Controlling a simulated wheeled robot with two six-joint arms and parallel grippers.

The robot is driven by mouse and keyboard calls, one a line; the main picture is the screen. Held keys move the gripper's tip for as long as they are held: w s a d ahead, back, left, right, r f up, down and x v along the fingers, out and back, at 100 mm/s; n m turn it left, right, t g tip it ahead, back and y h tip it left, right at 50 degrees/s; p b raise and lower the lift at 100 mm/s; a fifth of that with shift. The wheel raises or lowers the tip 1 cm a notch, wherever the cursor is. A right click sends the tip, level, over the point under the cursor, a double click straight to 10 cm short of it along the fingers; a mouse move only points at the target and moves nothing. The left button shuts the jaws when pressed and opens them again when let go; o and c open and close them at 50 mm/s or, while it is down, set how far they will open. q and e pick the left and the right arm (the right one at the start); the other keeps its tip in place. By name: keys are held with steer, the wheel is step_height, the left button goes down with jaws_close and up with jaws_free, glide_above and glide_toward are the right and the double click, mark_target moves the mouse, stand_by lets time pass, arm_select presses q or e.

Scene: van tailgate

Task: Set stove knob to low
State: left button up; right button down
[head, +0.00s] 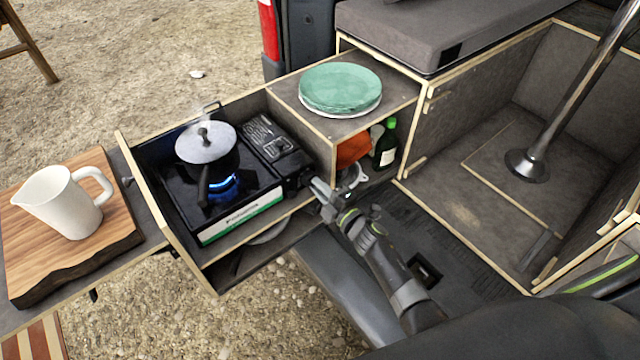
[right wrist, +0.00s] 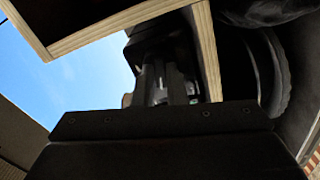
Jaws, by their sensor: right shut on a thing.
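The camping stove (head: 240,195) sits in the pulled-out drawer, black with a white and green front label. A blue flame burns under a lidded pot (head: 207,150) on its burner. The stove knob is at the stove's right end, hidden behind my right gripper (head: 318,189). My right gripper is shut at that end, apparently on the knob. In the right wrist view the fingers (right wrist: 165,85) reach up against a dark part beside a plywood edge. The knob's setting cannot be read. My left gripper is not in view.
A white pitcher (head: 63,203) stands on a wooden board (head: 110,225) at the left. Green plates (head: 341,87) are stacked on the cabinet top. A dark green bottle (head: 386,147) and an orange item (head: 353,150) stand in the cubby close behind my right gripper. Drawer walls (head: 150,195) surround the stove.

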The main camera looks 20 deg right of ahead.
steer(key=shift+m+p, duration=1.75)
steer(key=shift+m, duration=1.95)
steer(key=shift+f, duration=0.1)
steer(key=c, duration=1.5)
jaws_free()
steer(key=shift+o, duration=0.2)
steer(key=shift+s, duration=0.15)
steer(key=v, duration=1.7)
steer(key=shift+b, duration=0.3)
steer(key=shift+s, duration=0.1)
